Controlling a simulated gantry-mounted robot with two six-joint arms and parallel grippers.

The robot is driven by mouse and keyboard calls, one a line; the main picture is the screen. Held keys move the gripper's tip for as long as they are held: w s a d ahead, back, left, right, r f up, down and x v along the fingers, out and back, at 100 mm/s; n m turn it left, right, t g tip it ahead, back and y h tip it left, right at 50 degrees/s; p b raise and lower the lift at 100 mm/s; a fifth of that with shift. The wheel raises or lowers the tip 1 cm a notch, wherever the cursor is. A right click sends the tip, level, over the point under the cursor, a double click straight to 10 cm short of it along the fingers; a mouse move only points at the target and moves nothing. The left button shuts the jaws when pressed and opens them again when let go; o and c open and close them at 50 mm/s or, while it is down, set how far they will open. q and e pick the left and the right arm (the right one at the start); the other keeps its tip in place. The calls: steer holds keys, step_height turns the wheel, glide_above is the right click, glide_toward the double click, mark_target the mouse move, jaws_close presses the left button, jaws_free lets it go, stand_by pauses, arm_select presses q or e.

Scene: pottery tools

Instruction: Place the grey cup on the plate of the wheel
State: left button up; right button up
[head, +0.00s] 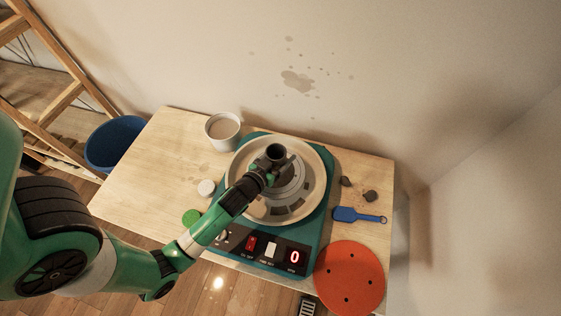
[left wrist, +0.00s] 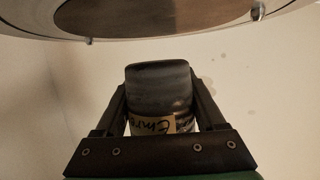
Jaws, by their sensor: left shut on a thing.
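My left gripper (head: 270,168) reaches over the pottery wheel and is shut on the grey cup (head: 276,152). The cup is dark, with its open mouth showing. In the left wrist view the cup (left wrist: 158,85) sits between both fingers of the gripper (left wrist: 160,108), with a lettered tan label on its side. The wheel's grey plate (head: 291,192) lies inside a cream basin (head: 245,158); the arm and cup hide part of it. The cup appears over the plate; I cannot tell whether it touches. My right gripper is not in view.
A white cup (head: 222,130) stands behind the basin on the wooden table (head: 140,180). A blue bucket (head: 113,143) stands left of the table.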

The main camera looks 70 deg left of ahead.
arm_select(q)
step_height(320, 180, down, 3)
steer(key=shift+s+r+b, duration=0.1)
steer(key=shift+b, duration=0.3)
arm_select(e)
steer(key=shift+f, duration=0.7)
arm_select(q)
steer(key=o, duration=1.6)
steer(key=shift+c, duration=0.2)
